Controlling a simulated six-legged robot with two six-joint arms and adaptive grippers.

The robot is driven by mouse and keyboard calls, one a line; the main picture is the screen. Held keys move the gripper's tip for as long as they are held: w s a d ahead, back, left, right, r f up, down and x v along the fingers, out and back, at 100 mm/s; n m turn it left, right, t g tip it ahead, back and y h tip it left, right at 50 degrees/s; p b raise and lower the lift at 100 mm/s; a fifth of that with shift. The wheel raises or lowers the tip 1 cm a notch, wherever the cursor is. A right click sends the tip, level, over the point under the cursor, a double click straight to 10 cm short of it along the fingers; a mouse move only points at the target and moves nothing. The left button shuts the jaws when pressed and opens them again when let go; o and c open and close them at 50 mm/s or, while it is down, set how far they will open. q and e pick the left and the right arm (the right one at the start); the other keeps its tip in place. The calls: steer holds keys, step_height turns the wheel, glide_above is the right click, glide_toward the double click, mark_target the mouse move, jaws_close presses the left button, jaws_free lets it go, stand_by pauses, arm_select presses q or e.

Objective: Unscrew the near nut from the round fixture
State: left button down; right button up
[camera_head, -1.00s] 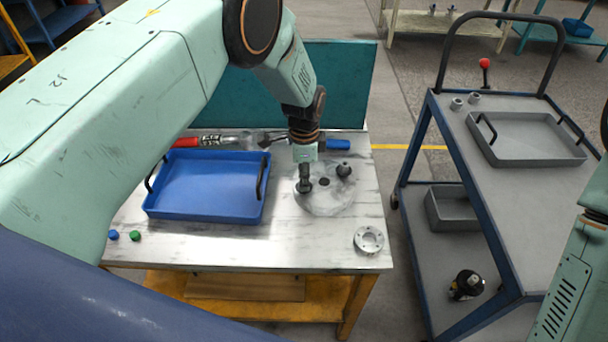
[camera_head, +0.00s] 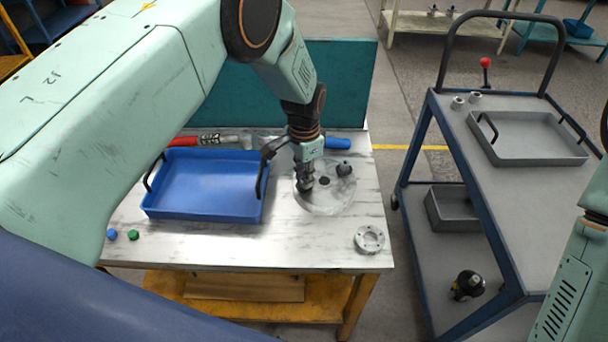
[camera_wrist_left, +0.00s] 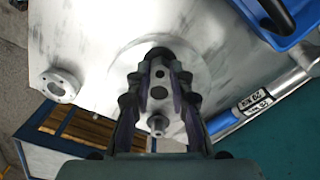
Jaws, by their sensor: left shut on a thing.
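The round fixture (camera_head: 335,203) is a pale grey disc lying flat on the metal-topped table, with a dark centre hole. The near nut (camera_wrist_left: 158,53) is dark and sits at the fixture's near-left side, mostly hidden by the fingers. My left gripper (camera_head: 305,186) points down over it and is shut on it; the fingers also show in the left wrist view (camera_wrist_left: 160,65). A second dark nut (camera_head: 344,169) stands on the far-right side of the disc, apart from the gripper. My right gripper is out of view.
A blue tray (camera_head: 205,217) with black handles stands left of the fixture. A grey flanged ring (camera_head: 369,240) lies at the front right. A grey cart (camera_head: 540,215) with a tray stands to the right.

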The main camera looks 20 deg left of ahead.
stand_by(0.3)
arm_select(q)
steer(key=n, duration=0.4)
steer(key=shift+n+b, duration=0.3)
steer(key=c, duration=1.4)
jaws_free()
steer(key=shift+c, duration=0.2)
steer(key=m+p, duration=0.1)
steer(key=m, duration=0.3)
steer(key=shift+r, duration=0.1)
steer(key=m+p, duration=0.1)
steer(key=m, duration=0.5)
